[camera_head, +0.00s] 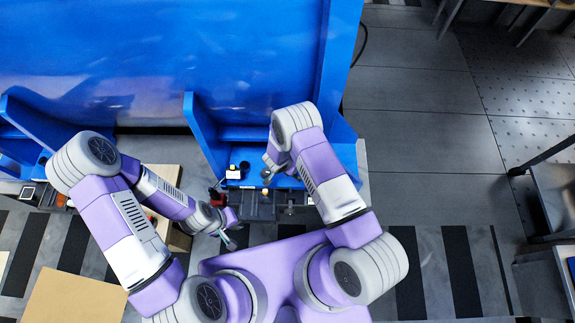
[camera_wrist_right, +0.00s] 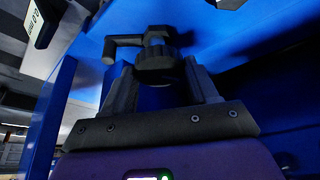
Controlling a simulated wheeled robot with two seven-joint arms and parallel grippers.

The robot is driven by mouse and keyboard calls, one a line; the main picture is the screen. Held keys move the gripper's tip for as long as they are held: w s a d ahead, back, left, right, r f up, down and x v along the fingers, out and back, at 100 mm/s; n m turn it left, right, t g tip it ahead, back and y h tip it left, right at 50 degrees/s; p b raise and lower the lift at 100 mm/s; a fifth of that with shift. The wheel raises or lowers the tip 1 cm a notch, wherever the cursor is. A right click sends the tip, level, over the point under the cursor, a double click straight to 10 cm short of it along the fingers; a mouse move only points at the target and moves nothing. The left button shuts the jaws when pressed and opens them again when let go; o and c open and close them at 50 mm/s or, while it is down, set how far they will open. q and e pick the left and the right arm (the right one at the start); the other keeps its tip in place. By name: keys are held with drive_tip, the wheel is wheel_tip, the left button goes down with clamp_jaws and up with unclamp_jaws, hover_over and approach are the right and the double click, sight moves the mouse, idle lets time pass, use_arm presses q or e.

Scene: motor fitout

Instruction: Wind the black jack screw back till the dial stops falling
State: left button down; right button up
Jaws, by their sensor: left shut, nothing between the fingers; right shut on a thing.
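The black jack screw (camera_wrist_right: 157,58) shows in the right wrist view as a knurled knob with a bent crank handle on its left. My right gripper (camera_wrist_right: 160,78) is shut on the knob, one finger on each side. In the head view the right gripper (camera_head: 268,172) is small and partly hidden by its arm. The dial (camera_wrist_right: 45,20) is cut off at the top left of the wrist view; its tilted face seems to show 0.0, partly out of frame. My left gripper (camera_head: 228,240) is shut and empty, low in front of the bench, away from the screw.
A large blue machine frame (camera_head: 165,60) fills the back, with an upright blue rib (camera_head: 205,135) left of the work spot. A cardboard-coloured panel (camera_head: 70,298) lies at the lower left. Grey floor (camera_head: 425,140) is open on the right.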

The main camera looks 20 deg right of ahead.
drive_tip(key=n+y, duration=0.1)
drive_tip(key=n, duration=0.1)
drive_tip(key=n+t+y+b, duration=0.1)
drive_tip(key=n, duration=0.2)
drive_tip(key=shift+s+d+n, duration=0.1)
drive_tip(key=shift+d+n, duration=0.1)
drive_tip(key=shift+n, duration=0.1)
drive_tip(key=n, duration=0.2)
drive_tip(key=n+y+b, duration=0.1)
drive_tip(key=n, duration=0.1)
drive_tip(key=shift+d+n+y, duration=0.1)
drive_tip(key=shift+n+y, duration=0.2)
drive_tip(key=shift+r, duration=0.1)
drive_tip(key=o, duration=1.1)
drive_tip(key=shift+c, duration=0.2)
drive_tip(key=p+v, duration=0.2)
drive_tip(key=v, duration=0.5)
drive_tip(key=shift+r, duration=0.2)
drive_tip(key=shift+s+d, duration=0.1)
drive_tip(key=shift+s, duration=0.15)
idle(0.5)
